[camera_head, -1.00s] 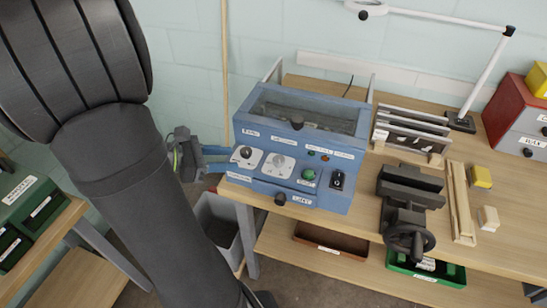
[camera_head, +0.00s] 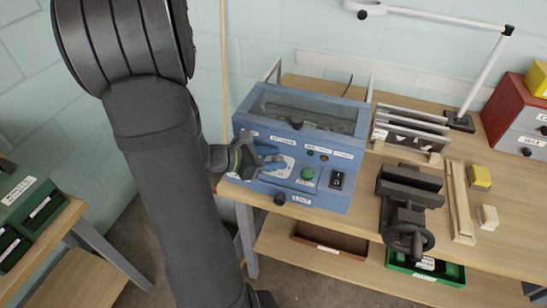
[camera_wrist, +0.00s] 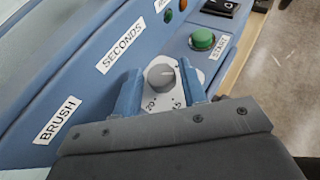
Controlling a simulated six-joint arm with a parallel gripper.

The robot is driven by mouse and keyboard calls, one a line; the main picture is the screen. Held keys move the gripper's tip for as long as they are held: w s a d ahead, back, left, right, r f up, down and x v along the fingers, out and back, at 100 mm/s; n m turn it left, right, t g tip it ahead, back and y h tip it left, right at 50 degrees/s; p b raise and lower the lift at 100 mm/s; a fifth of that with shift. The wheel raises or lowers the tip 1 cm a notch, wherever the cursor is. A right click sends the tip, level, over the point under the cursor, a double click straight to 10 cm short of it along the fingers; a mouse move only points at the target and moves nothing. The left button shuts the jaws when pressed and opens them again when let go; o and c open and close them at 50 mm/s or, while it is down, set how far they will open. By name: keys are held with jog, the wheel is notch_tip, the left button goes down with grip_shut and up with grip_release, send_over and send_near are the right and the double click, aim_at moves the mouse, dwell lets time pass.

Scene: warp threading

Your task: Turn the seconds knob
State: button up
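The seconds knob (camera_wrist: 161,76) is a round grey dial on a white plate with printed numbers, beside the "SECONDS" label (camera_wrist: 121,46) in the wrist view. It sits on the sloped front panel of a blue machine (camera_head: 322,197). My gripper (camera_wrist: 160,84) is open, with one blue finger on each side of the knob and gaps visible between fingers and knob. How deep the fingertips reach cannot be told.
A green start button (camera_head: 308,174) and a black switch (camera_head: 336,180) sit right of the knob. A front black knob (camera_head: 279,199) is below. A dark vise (camera_head: 408,205) stands right of the machine on the wooden bench (camera_head: 364,215).

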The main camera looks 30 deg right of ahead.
jog(key=shift+d, duration=0.15)
jog(key=shift+c, duration=0.5)
jog(key=c, duration=0.6)
jog(key=shift+w+m+g+y, duration=0.15)
jog(key=shift+m+g+y, duration=0.15)
jog(key=shift+m+g, duration=1.3)
jog(key=o, duration=0.7)
jog(key=v, duration=1.7)
jog(key=shift+w, duration=0.1)
